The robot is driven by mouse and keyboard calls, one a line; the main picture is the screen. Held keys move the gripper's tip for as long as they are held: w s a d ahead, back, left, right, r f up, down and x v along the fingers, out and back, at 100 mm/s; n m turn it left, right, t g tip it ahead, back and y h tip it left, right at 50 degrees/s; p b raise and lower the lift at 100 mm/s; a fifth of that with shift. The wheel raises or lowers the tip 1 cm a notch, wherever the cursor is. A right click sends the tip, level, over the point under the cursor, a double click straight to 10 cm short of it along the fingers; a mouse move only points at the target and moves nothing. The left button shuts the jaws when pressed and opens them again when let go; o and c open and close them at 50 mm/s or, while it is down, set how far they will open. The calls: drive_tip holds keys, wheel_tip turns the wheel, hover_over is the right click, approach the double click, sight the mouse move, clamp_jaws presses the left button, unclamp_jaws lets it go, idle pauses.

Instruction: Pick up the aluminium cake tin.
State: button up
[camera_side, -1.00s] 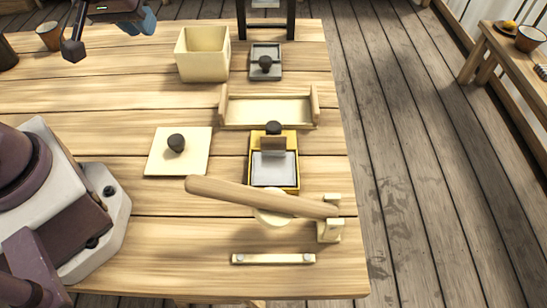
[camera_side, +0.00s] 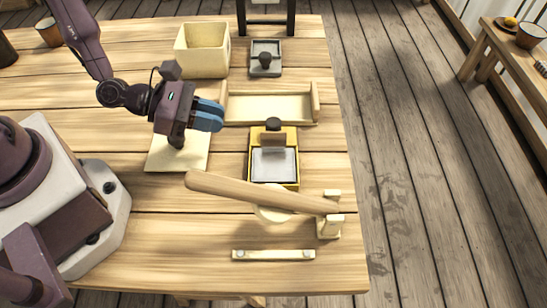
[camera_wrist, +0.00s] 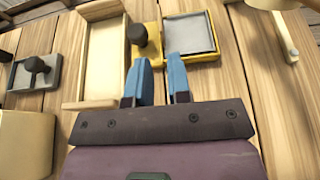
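No piece is plainly marked as the aluminium cake tin. A silvery square piece (camera_side: 273,166) lies in a yellow frame with a dark knob at its far end; its grey surface also shows in the wrist view (camera_wrist: 188,34). A grey square tray (camera_side: 265,49) with a dark knob stands farther back; it is at the left of the wrist view (camera_wrist: 18,77). I cannot tell which is the tin. My gripper (camera_side: 212,114) is above the table, left of the yellow frame. Its blue fingers (camera_wrist: 161,62) are apart with nothing between them.
A cream box (camera_side: 205,60) stands at the back. A shallow wooden tray (camera_side: 266,107) lies beyond the yellow frame. A cream square board (camera_side: 165,157) is below my gripper. A wooden roller or handle (camera_side: 245,193) slants across in front, above a pale bar (camera_side: 273,257). The table's right edge is close.

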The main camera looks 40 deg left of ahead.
sight(274, 146)
drive_tip(key=x, duration=0.7)
drive_tip(key=shift+d+f, duration=0.1)
drive_tip(key=shift+f, duration=0.1)
drive_tip(key=shift+f+x, duration=0.2)
drive_tip(key=shift+x, duration=1.15)
drive_tip(key=shift+f+x, duration=0.2)
drive_tip(key=shift+x, duration=1.1)
clamp_jaws()
